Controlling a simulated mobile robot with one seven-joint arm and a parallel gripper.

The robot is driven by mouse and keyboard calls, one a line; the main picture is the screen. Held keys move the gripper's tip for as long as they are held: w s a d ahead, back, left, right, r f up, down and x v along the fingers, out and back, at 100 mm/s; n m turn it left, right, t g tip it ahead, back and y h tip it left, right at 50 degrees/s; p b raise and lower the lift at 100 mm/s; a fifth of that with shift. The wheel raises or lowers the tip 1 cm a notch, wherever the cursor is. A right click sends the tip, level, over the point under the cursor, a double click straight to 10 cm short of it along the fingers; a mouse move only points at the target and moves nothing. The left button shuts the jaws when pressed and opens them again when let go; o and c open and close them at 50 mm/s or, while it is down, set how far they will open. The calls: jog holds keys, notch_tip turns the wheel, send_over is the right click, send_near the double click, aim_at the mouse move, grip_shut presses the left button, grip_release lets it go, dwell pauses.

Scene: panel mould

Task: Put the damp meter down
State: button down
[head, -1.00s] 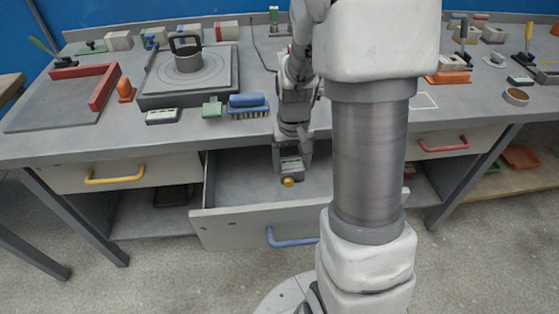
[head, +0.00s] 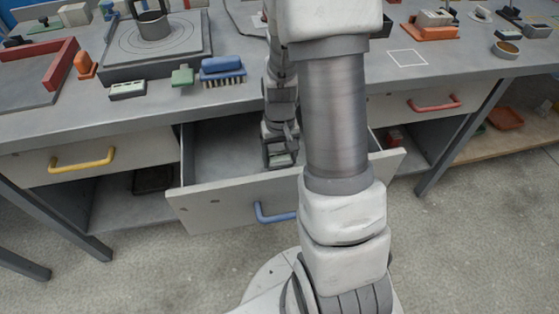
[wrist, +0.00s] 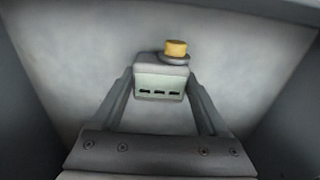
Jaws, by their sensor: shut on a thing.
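The damp meter, a small grey box with dark slots and a yellow knob (wrist: 176,48), is between the fingers of my gripper (wrist: 160,92) in the wrist view. The gripper is shut on it. In the head view my gripper (head: 280,150) points down inside the open drawer with the blue handle (head: 274,213). The grey drawer floor (wrist: 70,75) lies under the meter. I cannot tell whether the meter touches it. In the head view the meter is mostly hidden by the gripper.
The drawer walls stand close around my gripper, with bare floor beside it. On the bench (head: 235,112) above are a blue brush (head: 222,68), a green block (head: 182,75) and a small grey-green device (head: 128,90). A shut drawer with a yellow handle (head: 82,159) is at left.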

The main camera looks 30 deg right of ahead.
jog(key=shift+f, duration=0.3)
jog(key=shift+f, duration=0.1)
jog(key=shift+f, duration=0.15)
grip_release()
jog(key=shift+r, duration=0.2)
notch_tip(320, 180, up, 11)
jog(key=p, duration=0.4)
notch_tip(320, 180, up, 14)
jog(key=n+t, duration=0.2)
jog(key=t, duration=0.1)
send_over(280, 157)
jog(key=s+a, duration=0.5)
jog(key=a, duration=0.2)
jog(key=s+a+r+n+t, duration=0.1)
jog(key=s+a+r+t, duration=0.1)
jog(key=s+r, duration=0.3)
jog(key=shift+s+a+r+t, duration=0.3)
jog(key=shift+s+a, duration=0.6)
jog(key=shift+s, duration=0.3)
